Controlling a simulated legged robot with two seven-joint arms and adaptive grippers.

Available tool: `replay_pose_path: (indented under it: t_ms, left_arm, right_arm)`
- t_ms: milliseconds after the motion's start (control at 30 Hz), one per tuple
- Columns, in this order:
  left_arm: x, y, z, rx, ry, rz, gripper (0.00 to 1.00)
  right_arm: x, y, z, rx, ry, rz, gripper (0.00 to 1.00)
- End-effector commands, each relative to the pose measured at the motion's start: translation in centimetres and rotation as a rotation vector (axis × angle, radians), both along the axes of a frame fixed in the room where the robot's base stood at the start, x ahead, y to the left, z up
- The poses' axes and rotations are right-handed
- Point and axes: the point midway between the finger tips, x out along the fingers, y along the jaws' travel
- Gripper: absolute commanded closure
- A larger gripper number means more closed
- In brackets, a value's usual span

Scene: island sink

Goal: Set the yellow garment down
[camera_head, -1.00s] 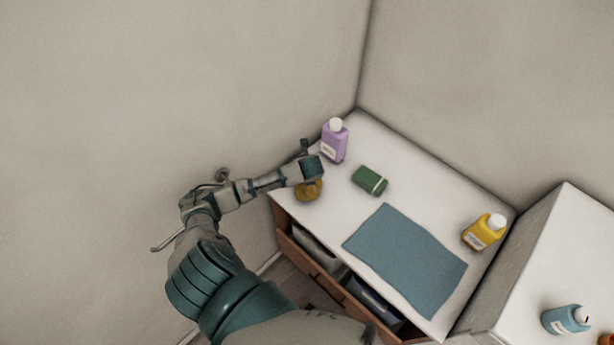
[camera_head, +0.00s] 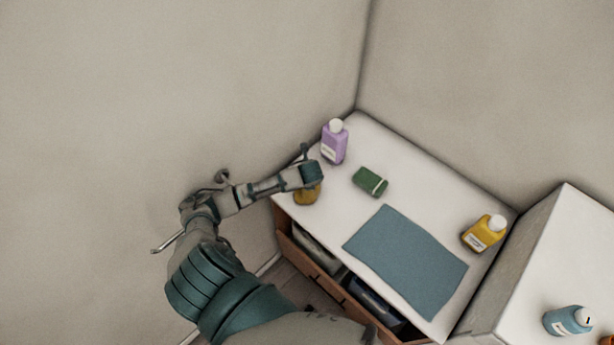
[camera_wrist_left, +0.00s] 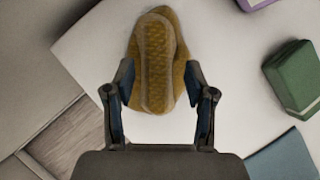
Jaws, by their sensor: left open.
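The yellow garment (camera_head: 306,197) is a small rounded bundle at the left corner of the white countertop, partly hidden under my left gripper (camera_head: 310,178) in the head view. In the left wrist view, the garment (camera_wrist_left: 156,62) appears over the white top, with a ribbed, lighter yellow band along its middle. My left gripper (camera_wrist_left: 160,82) is open, with one finger on each side of the garment's near part. I cannot tell whether the fingers touch it. My right gripper is not in view.
A purple bottle (camera_head: 334,142) and a green bundle (camera_head: 370,181) stand nearby. A blue cloth (camera_head: 405,260) lies flat in the middle, with a yellow bottle (camera_head: 484,233) to its right. Below the front edge is an open drawer (camera_head: 318,271). White surface is free around the green bundle.

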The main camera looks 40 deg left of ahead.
Motion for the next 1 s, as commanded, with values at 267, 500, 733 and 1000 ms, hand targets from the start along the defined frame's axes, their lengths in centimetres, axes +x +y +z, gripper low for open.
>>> replay_pose_path:
  t_ms: [267, 500, 733, 1000]
  left_arm:
    - [-2.2, -1.9, 5.3, 0.000, -0.003, -0.004, 0.45]
    - [-3.5, -3.2, 8.6, -0.002, -0.002, -0.001, 0.45]
    - [-3.9, -3.6, 9.2, -0.001, 0.001, 0.000, 0.45]
    - [-3.9, -3.6, 9.2, -0.001, 0.000, -0.001, 0.45]
  right_arm:
    - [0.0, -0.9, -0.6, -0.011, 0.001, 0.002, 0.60]
    - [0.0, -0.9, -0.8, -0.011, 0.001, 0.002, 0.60]
    - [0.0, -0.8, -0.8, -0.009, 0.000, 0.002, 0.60]
    - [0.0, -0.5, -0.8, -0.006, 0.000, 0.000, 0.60]
